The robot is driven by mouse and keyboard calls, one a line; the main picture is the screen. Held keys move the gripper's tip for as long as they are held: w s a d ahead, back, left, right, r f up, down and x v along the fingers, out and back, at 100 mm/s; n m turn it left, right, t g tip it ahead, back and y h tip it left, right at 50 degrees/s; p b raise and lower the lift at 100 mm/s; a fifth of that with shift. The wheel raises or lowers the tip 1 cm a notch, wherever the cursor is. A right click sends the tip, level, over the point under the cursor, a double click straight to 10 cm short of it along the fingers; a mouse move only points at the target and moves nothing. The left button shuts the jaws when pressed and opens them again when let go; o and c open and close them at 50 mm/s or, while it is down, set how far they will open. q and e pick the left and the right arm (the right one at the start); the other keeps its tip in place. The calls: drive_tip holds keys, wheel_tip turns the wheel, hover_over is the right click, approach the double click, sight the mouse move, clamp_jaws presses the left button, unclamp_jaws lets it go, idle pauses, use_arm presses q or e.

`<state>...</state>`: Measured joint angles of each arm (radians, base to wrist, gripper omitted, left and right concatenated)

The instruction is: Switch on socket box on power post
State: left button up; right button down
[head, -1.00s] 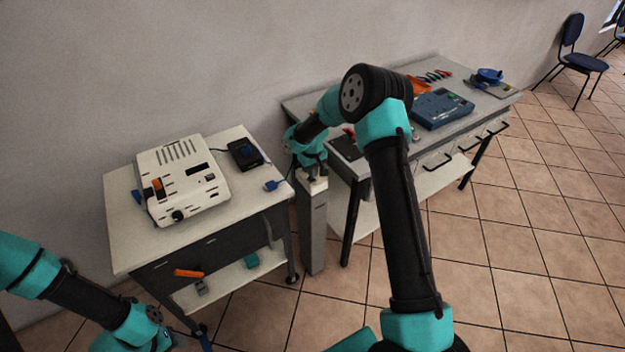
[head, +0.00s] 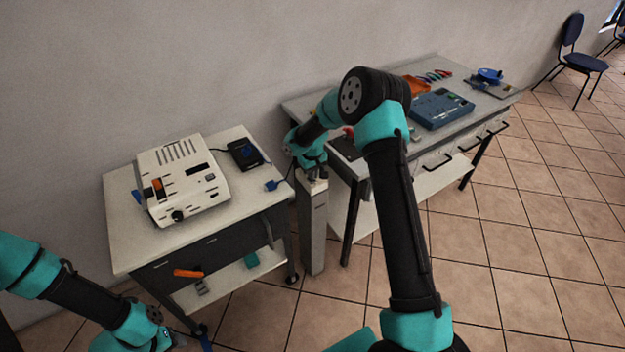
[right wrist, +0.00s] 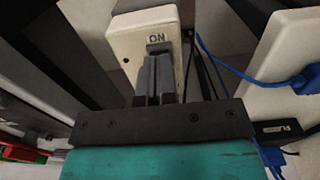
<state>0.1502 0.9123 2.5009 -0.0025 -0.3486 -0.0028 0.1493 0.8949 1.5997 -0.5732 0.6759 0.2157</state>
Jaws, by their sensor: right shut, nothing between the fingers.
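The grey power post (head: 313,230) stands upright between the two tables, with the pale socket box (head: 314,187) at its top. In the right wrist view the socket box (right wrist: 128,43) shows an "ON" label and a dark grey switch (right wrist: 158,47) below it. My right gripper (right wrist: 160,62) is shut with nothing between its fingers. Its tips are at the switch and partly cover it; I cannot tell whether they touch. In the head view my right gripper (head: 317,174) is just above the post top.
A white table (head: 125,240) at left carries a cream device (head: 183,180), a black adapter (head: 243,153) and a blue plug (head: 271,185). A second table at right holds a blue unit (head: 441,108). Blue cable (right wrist: 225,66) runs close beside the gripper.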

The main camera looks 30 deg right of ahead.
drive_tip(key=shift+f, duration=0.4)
idle(0.4)
drive_tip(key=shift+r, duration=3.5)
